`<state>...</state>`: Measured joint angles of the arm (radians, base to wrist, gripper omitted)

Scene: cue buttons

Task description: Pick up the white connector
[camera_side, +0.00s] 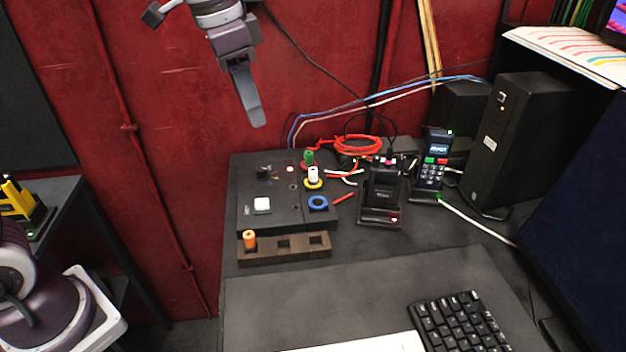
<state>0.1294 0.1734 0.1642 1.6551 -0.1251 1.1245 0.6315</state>
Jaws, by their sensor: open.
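The white connector (313,174) stands upright in a yellow ring on the right part of a dark cue-button panel (275,213). My gripper (257,122) hangs in the air above and to the left of the panel, in front of the red wall. It is well apart from the white connector and holds nothing that I can see. Its fingers are seen edge-on, so the gap between them does not show. A green connector (308,157) stands just behind the white one. A blue ring (318,203) lies in front of it with no connector in it.
An orange connector (250,239) stands in the left slot of a brown holder (285,258); its other slots look empty. Red cable (357,145), a black cradle device (382,190) and a keypad phone (431,168) are to the right.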

